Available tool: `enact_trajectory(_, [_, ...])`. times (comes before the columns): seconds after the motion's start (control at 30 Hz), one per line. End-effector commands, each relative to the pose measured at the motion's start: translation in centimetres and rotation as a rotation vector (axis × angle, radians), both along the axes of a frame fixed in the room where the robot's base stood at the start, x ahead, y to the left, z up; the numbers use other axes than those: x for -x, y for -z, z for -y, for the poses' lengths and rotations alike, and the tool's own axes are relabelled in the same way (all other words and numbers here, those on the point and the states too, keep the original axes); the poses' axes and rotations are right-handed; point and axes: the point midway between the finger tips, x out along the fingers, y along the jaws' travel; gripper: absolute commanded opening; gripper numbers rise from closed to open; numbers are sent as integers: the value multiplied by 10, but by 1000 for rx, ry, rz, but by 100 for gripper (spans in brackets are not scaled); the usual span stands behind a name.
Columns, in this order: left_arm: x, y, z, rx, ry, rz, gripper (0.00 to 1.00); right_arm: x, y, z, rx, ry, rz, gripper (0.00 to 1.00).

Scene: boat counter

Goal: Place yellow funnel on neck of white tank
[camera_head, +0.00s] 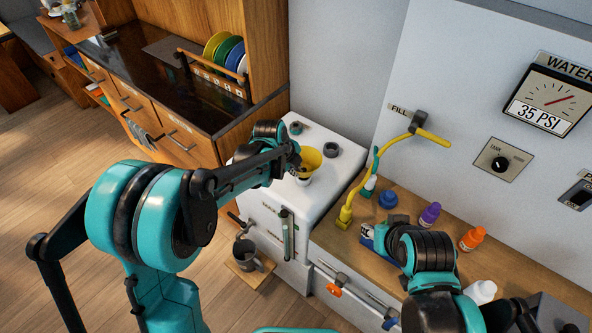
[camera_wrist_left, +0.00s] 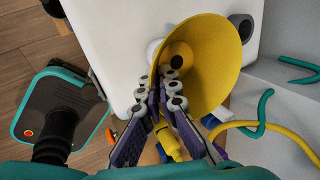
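The yellow funnel (camera_head: 312,156) is over the top of the white tank (camera_head: 312,134), wide mouth up and somewhat tilted. A white neck (camera_head: 303,181) shows just under it in the head view. Whether the spout is inside the neck is hidden. My left gripper (camera_head: 294,162) is at the funnel's left side. In the left wrist view its fingers (camera_wrist_left: 160,88) straddle the near wall of the funnel (camera_wrist_left: 222,55) and look shut on it, one finger inside the mouth and one outside. My right arm is at the lower right; its gripper is not visible.
Dark caps (camera_head: 331,150) stand on the tank top near the funnel. A yellow hose (camera_head: 368,172) hangs from the wall at the right. Blue, purple (camera_head: 430,213) and orange (camera_head: 472,238) containers stand on the wooden counter.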

Motion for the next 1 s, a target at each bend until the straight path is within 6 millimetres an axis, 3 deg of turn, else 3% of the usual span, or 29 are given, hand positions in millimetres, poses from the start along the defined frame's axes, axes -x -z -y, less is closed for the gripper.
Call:
enact_trajectory(0.37, [0,10,0,0,0,0,0,0,8,0,0,0,0,40])
enact_trajectory(0.5, [0,10,0,0,0,0,26,0,8,0,0,0,0,40])
enact_trajectory(0.83, [0,7,0,0,0,0,26,0,6,0,0,0,0,40])
enact_trajectory(1.0, [2,-13,-2,0,-1,0,26,0,-8,0,0,0,0,40])
